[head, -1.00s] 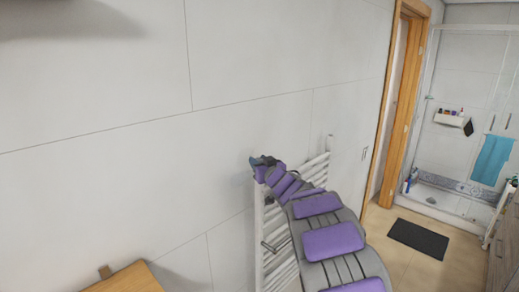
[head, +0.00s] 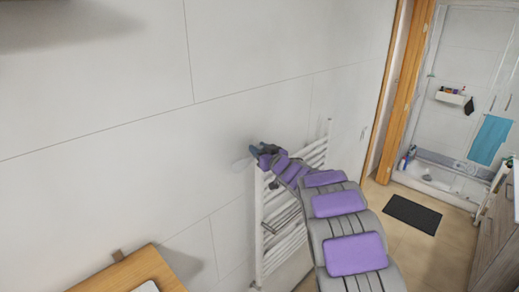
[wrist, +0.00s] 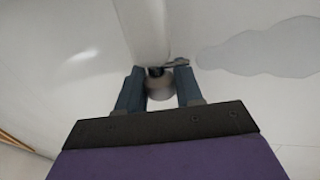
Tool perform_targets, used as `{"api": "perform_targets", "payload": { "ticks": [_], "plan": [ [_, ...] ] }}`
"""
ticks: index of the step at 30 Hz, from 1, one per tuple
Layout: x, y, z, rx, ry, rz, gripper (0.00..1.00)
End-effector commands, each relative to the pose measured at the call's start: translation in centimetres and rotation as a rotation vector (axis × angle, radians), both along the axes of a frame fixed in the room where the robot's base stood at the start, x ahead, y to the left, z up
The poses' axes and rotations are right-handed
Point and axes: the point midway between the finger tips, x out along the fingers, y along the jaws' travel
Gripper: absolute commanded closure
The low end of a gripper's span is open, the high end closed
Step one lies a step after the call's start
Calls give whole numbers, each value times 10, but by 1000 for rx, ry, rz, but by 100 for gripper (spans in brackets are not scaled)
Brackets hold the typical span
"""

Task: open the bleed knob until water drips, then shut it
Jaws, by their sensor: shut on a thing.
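A white ladder-style towel radiator (head: 263,235) stands against the wall in the head view. My gripper (head: 256,149) is at the radiator's top left corner. In the wrist view its two blue fingers (wrist: 157,88) stand on either side of a small round grey knob (wrist: 160,88), shut on it. The knob sits close to a pale upright part of the radiator (wrist: 147,35). A small metal piece shows beside the knob, toward the right finger. In the head view the knob is hidden by my gripper. I see no water drops in either view.
A wooden surface (head: 125,272) is at the lower left of the head view. To the right are a wooden door frame (head: 400,90), a dark mat (head: 412,214), a shower with a blue towel (head: 489,139) and a grey cabinet (head: 492,235).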

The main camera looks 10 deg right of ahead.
Motion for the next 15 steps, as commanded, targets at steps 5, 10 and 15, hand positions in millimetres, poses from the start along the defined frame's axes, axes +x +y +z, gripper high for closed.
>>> {"api": "perform_targets", "payload": {
  "ticks": [5, 10, 15],
  "plan": [
    [0, 0, -2, -1, 3, -1, 62],
    [-1, 0, -1, -1, 2, -1, 45],
    [-3, 0, 0, 0, 1, -1, 44]
  ]
}}
